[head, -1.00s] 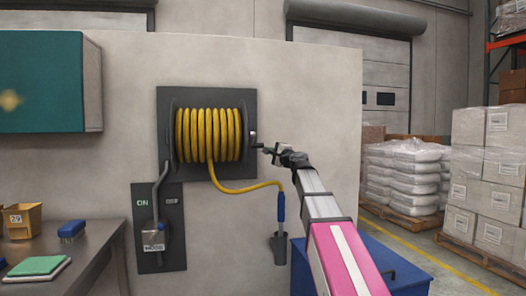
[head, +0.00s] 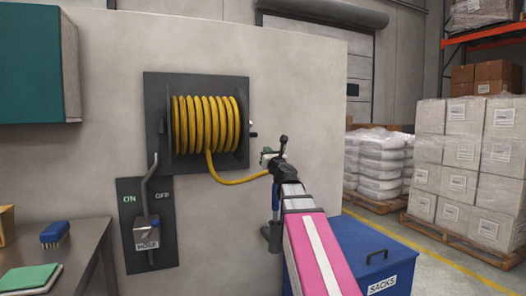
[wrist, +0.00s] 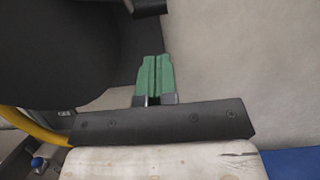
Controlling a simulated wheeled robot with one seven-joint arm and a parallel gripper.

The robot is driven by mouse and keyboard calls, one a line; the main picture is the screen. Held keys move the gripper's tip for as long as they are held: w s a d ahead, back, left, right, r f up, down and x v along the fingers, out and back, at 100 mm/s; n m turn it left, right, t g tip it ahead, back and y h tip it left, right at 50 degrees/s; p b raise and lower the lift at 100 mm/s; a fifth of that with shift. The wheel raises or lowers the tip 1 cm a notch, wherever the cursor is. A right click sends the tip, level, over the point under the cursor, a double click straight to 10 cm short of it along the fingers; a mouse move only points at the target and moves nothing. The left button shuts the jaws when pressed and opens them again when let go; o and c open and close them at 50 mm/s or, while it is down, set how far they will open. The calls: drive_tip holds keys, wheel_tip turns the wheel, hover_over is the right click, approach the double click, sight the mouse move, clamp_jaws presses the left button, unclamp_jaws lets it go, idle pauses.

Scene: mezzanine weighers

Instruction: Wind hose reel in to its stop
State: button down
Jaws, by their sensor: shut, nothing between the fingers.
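The hose reel (head: 205,125) is on a dark plate on the wall, with several turns of yellow hose wound on it. A loose length of yellow hose (head: 232,180) drops from the drum and curves right, passing behind my arm. The blue nozzle end (head: 275,200) is partly hidden there. A small hub with a pale tip (head: 252,124) sticks out on the reel's right side. My gripper (head: 268,153) is right of the reel and below the hub, apart from it. In the wrist view, its green fingers (wrist: 153,78) are together and empty, beside the dark reel flange (wrist: 60,50).
A HOSE lever box (head: 147,232) sits on an ON/OFF panel below the reel. A table (head: 85,262) with a brush and cloth stands at left. A blue SACKS bin (head: 375,250) is below my arm. Wrapped pallets (head: 470,150) stand at right beyond the wall's end.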

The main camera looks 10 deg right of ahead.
sight(255, 136)
drive_tip(key=x, duration=1.2)
drive_tip(key=shift+w+a+r, duration=0.1)
drive_tip(key=shift+w, duration=0.2)
drive_tip(key=shift+w+r, duration=0.25)
drive_tip(key=shift+w, duration=0.05)
